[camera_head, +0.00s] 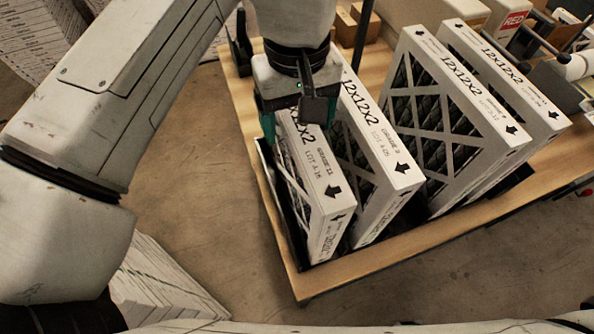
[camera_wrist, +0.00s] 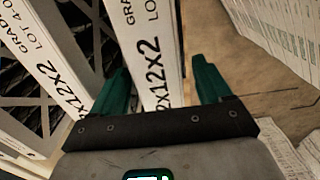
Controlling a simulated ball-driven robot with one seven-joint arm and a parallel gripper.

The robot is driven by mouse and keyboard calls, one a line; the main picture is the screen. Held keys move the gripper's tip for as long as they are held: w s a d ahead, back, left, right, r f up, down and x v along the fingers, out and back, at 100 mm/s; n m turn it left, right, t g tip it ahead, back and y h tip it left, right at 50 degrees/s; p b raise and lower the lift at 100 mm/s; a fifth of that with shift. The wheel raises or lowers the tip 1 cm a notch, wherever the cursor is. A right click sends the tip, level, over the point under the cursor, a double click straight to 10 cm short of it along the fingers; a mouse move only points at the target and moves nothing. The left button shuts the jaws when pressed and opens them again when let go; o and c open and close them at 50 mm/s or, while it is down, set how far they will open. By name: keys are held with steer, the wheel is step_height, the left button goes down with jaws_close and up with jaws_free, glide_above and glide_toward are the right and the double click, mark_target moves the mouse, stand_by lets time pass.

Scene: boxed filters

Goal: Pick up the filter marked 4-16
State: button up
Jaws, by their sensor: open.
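The leftmost filter (camera_head: 328,190) is a white-framed box standing upright in a dark rack on the table. It is marked 12x12x2, with a grade and lot line whose number looks like A-16 but is small. My gripper (camera_head: 298,118) is over its far upper end. In the wrist view, my open gripper (camera_wrist: 160,66) has teal fingers on either side of this filter (camera_wrist: 150,45). The left finger is on the side facing the neighbouring filter, the right one on the outer side. I cannot tell whether either finger touches it.
A second filter (camera_head: 380,140) stands close on the right with a narrow gap. Two more filters (camera_head: 460,85) (camera_head: 510,70) stand farther right. The wooden table (camera_head: 370,262) has a bare front edge. Stacked white boxes (camera_head: 165,285) stand on the floor at left.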

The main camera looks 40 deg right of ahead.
steer(key=shift+f+b, duration=1.05)
steer(key=shift+f, duration=0.5)
steer(key=shift+r, duration=0.1)
steer(key=shift+c, duration=0.4)
jaws_close()
